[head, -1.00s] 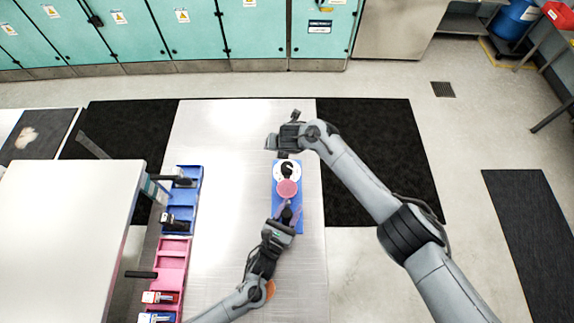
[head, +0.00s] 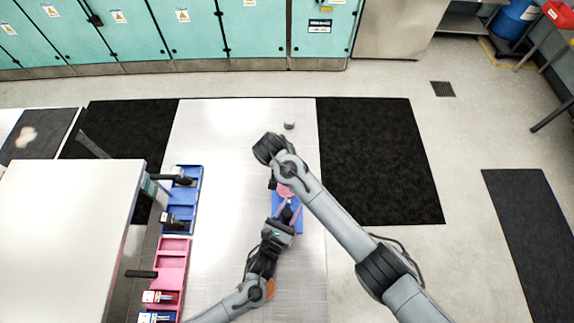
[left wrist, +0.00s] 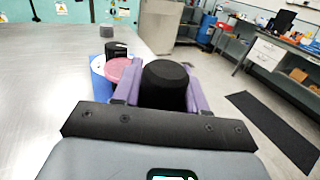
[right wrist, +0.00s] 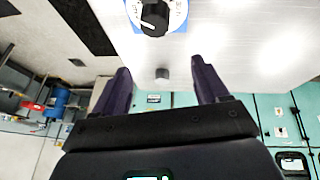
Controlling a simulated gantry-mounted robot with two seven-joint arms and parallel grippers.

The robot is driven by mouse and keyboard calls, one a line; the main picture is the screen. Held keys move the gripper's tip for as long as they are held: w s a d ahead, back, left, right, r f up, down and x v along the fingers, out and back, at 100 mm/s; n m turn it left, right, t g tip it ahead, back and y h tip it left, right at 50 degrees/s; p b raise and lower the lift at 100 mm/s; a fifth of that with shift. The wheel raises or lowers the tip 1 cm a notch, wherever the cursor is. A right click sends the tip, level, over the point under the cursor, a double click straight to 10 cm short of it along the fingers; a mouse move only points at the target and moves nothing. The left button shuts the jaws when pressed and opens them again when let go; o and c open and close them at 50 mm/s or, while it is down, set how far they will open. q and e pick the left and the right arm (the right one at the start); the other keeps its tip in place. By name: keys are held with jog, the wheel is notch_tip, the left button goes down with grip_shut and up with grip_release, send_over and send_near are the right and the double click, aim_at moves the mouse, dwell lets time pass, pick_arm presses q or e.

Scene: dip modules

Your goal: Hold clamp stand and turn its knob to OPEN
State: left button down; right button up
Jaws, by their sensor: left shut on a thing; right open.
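The clamp stand has a blue base (head: 298,226), a pink disc (head: 284,190) and a white dial with a black knob, which my right arm hides in the head view. My left gripper (head: 289,211) is shut on the stand's black rounded part (left wrist: 165,85). In the left wrist view, the pink disc (left wrist: 118,69) and black knob (left wrist: 116,48) stand beyond the fingers. In the right wrist view, the knob (right wrist: 154,17) and part of the dial (right wrist: 176,14) show at the top edge. My right gripper (right wrist: 161,82) is open and empty, apart from the knob.
A small grey cylinder (head: 289,125) stands on the metal table (head: 225,200) beyond the stand. Blue bins (head: 184,205) and pink bins (head: 173,262) line the table's left side. The table between the bins and the stand is clear.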

pick_arm(q)
jog(key=shift+f, duration=0.1)
pick_arm(e)
jog(key=f+m, duration=0.1)
jog(key=f, duration=0.1)
jog(key=w+d+f+m, duration=0.1)
jog(key=f+m, duration=0.1)
jog(key=f, duration=0.1)
jog(key=f+m, duration=0.2)
jog(key=f, duration=0.1)
jog(key=shift+w+d+f+g, duration=0.15)
jog(key=shift+d+g, duration=0.1)
jog(key=shift+g, duration=0.15)
jog(key=shift+x, duration=0.95)
jog(key=shift+w+d+f, duration=0.1)
jog(key=shift+w+f, duration=0.1)
jog(key=shift+f, duration=0.3)
jog(key=shift+f, duration=0.1)
jog(key=c, duration=1.1)
jog(key=shift+o, duration=0.2)
